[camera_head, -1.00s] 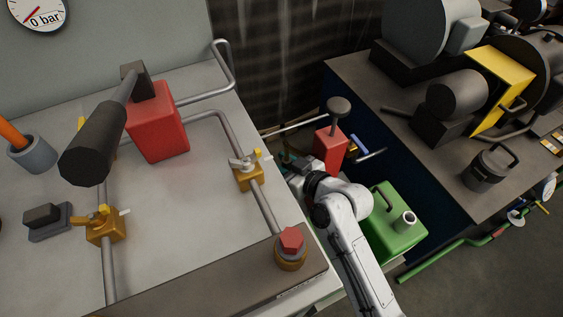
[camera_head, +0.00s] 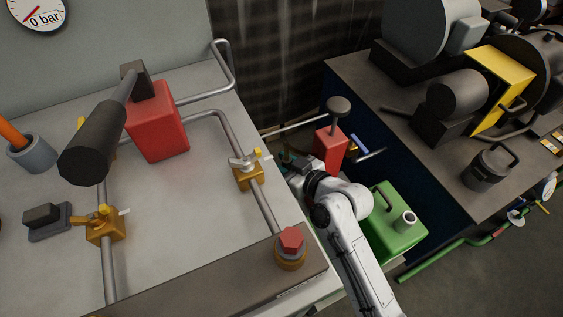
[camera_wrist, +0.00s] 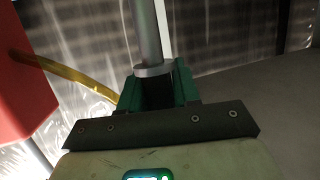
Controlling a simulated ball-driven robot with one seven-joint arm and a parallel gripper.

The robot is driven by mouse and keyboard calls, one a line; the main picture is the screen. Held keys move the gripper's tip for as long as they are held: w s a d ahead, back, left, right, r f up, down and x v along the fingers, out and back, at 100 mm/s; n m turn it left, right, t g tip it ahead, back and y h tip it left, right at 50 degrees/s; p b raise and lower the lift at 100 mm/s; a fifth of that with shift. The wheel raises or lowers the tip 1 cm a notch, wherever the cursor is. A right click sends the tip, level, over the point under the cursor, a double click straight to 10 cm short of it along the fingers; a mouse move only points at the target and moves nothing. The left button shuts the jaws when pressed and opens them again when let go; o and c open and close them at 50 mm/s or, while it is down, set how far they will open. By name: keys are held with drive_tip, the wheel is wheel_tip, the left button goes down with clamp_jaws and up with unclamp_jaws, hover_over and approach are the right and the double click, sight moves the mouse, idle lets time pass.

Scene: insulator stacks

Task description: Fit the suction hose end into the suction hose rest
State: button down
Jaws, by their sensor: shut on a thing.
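My gripper (camera_wrist: 157,90) shows in the wrist view with its green fingers shut on a grey tube with a round collar (camera_wrist: 152,69), which I take to be the suction hose end. The tube runs up out of the top of that view. A yellow hose (camera_wrist: 68,72) curves from the red box at the left toward the fingers; where it joins is hidden. In the head view my gripper (camera_head: 291,163) is small, between the grey bench and the red hand pump, and the held thing is hard to make out. I cannot pick out the suction hose rest for certain.
A red hand pump (camera_head: 330,148) stands just right of my gripper, and a green canister (camera_head: 394,228) lies beside my arm. The grey bench (camera_head: 200,212) with pipes and valves is at the left. A dark machine bench (camera_head: 425,150) is at the right.

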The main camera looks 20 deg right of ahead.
drive_tip(key=shift+f+b, duration=3.05)
drive_tip(key=shift+f, duration=0.5)
drive_tip(key=c, duration=0.7)
unclamp_jaws()
drive_tip(key=shift+c, duration=0.2)
drive_tip(key=p+v, duration=0.1)
drive_tip(key=v, duration=0.6)
drive_tip(key=shift+s, duration=0.25)
drive_tip(key=shift+d+r, duration=0.1)
drive_tip(key=shift+r, duration=0.05)
